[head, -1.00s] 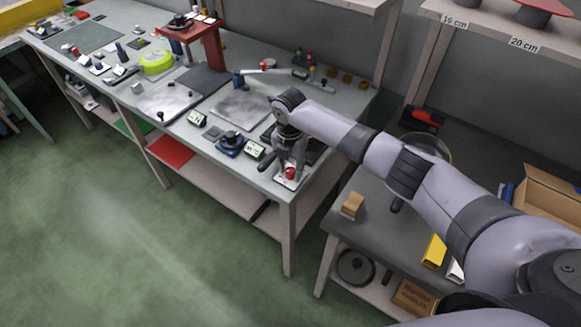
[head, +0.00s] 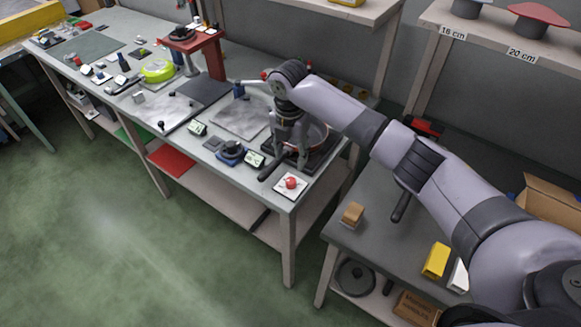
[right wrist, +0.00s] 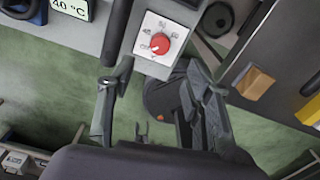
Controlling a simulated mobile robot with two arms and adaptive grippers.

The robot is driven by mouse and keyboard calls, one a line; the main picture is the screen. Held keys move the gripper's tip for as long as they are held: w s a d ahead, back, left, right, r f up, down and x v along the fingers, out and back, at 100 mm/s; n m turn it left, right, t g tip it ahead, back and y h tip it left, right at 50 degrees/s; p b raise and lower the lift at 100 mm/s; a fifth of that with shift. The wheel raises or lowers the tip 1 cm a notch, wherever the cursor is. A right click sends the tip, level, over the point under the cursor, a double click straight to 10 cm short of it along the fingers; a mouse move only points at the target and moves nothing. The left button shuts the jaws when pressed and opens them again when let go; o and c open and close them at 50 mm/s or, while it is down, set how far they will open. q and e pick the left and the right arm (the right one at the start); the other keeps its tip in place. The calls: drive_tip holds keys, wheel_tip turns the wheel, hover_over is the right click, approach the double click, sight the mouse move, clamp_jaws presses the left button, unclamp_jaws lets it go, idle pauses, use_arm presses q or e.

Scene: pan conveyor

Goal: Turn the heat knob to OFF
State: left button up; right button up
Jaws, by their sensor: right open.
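The red heat knob (head: 291,182) sits on a white square plate at the near right corner of the workbench (head: 225,182). The right wrist view also shows the knob (right wrist: 160,44), with a white mark on it and small numbers around it; the exact setting is too small to tell. My right gripper (head: 290,158) is open and empty, just behind the knob plate in the head view, apart from the knob. In the right wrist view its two fingers (right wrist: 155,88) stand apart below the knob. My left gripper is not in view.
A pan (head: 316,134) stands on a dark hotplate behind the knob; its dark handle (right wrist: 117,30) passes close beside the knob plate. A display reading 40 °C (right wrist: 72,5) is nearby. A side table with a wooden block (head: 353,214) stands to the right.

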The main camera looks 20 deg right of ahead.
wheel_tip(320, 180, up, 2)
drive_tip(key=shift+r, duration=0.2)
drive_tip(key=shift+f, duration=0.1)
idle(0.3)
